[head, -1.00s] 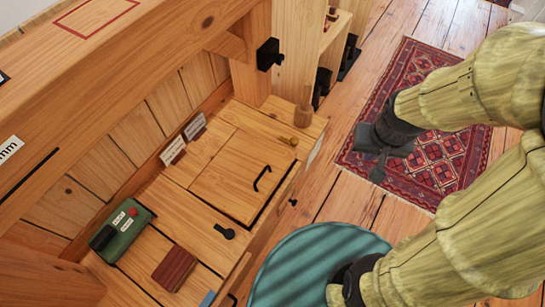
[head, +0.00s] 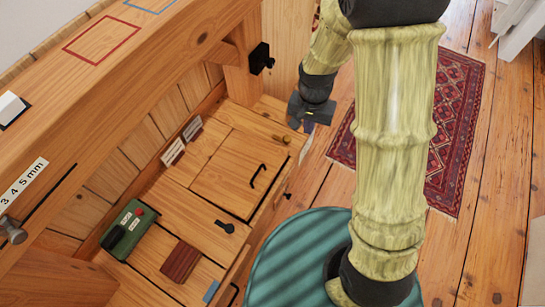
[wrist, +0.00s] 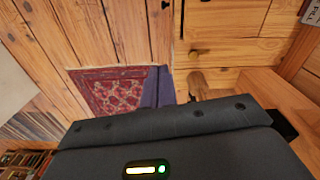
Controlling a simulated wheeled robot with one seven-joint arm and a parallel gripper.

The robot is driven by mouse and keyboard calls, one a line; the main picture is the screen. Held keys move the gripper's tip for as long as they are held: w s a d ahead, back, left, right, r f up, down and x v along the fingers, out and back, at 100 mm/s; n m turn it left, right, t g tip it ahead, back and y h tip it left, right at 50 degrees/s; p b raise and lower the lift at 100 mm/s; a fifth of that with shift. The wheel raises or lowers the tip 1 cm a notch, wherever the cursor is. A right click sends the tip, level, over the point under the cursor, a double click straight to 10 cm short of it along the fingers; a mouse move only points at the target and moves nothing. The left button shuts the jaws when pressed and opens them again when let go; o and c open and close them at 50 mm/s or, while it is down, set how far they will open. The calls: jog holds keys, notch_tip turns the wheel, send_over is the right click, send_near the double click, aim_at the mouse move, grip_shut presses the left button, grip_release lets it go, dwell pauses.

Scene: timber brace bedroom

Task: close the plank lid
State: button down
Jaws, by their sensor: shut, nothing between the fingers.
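The plank lid (head: 232,172) is a square wooden panel with a black bar handle (head: 258,177), set in the wooden bench top. It lies flat or nearly flat, with a dark line along its front edge; I cannot tell whether it is fully seated. My gripper (head: 308,121) is shut and empty, beyond the far right end of the bench top and apart from the lid. In the wrist view, my gripper's dark fingers (wrist: 160,86) show above the floor and rug, beside the bench end.
A brass knob (head: 281,138) sits near the bench's far end. A black latch (head: 225,226), green box (head: 127,229) and dark red block (head: 180,262) lie nearer. A thick beam (head: 130,105) runs along the left. The patterned rug (head: 455,125) covers floor at right.

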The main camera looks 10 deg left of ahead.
jog(key=m+g+h+p, duration=0.1)
jog(key=p, duration=0.3)
send_over(275, 171)
jog(key=w, duration=0.3)
notch_tip(275, 171, down, 3)
jog(key=s+a+f+m+h+p, duration=0.1)
jog(key=a+f+p, duration=0.1)
jog(key=a+f, duration=0.2)
jog(key=shift+f, duration=0.25)
jog(key=b+x, duration=0.1)
jog(key=x, duration=0.6)
jog(key=b+x, duration=0.2)
jog(key=x, duration=0.5)
jog(key=shift+s+d, duration=0.1)
jog(key=shift+s, duration=0.1)
jog(key=b+x, duration=0.1)
jog(key=x, duration=0.2)
jog(key=shift+s+d+f, duration=0.1)
jog(key=shift+d+f, duration=0.05)
jog(key=shift+f, duration=0.05)
jog(key=shift+r, duration=0.1)
